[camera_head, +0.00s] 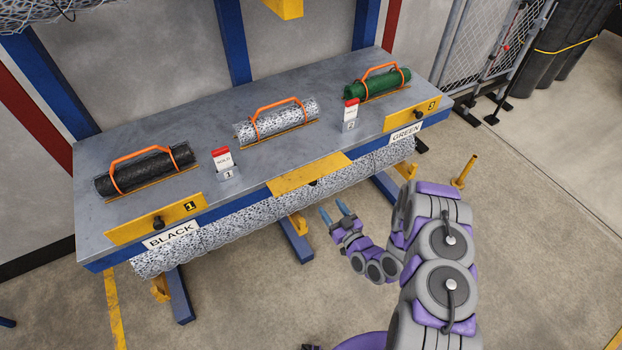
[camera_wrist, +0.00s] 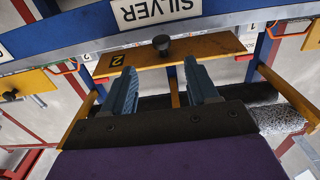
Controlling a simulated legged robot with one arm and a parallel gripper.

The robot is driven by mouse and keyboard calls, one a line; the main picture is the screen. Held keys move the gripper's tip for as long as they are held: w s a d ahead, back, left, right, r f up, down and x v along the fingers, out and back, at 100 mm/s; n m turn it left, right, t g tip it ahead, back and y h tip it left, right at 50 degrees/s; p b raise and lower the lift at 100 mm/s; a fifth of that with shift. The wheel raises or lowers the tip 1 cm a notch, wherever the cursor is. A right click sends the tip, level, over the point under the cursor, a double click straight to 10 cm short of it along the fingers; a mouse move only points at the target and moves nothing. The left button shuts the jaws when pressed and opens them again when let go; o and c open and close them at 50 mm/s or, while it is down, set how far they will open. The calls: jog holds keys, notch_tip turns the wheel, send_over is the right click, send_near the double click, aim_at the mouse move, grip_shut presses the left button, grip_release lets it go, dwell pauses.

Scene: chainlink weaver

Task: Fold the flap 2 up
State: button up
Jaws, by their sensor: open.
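Flap 2 (camera_head: 308,174) is a yellow plate at the middle of the bench's front edge. In the head view its number does not show, and it seems to jut outward with its black knob at the lower edge. In the wrist view flap 2 (camera_wrist: 205,47) shows its numbered face, with the black knob (camera_wrist: 161,44) near the SILVER label. My gripper (camera_head: 332,209) is open and empty, below and in front of flap 2. In the wrist view both fingertips (camera_wrist: 160,72) point toward the flap, with the knob between their lines and apparently apart from them.
Flap 1 (camera_head: 155,219) and flap 3 (camera_head: 412,113) show their numbers and knobs. A mesh roll (camera_head: 230,220) runs below the bench edge. Black, silver (camera_head: 278,117) and green (camera_head: 378,83) rolls lie on the bench (camera_head: 225,110). Floor is free around my arm.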

aim_at(314, 185)
jog(key=b+x, duration=0.2)
jog(key=x, duration=1.3)
jog(key=shift+s+a, duration=0.1)
jog(key=shift+s, duration=0.05)
jog(key=shift+s+f, duration=0.1)
grip_shut()
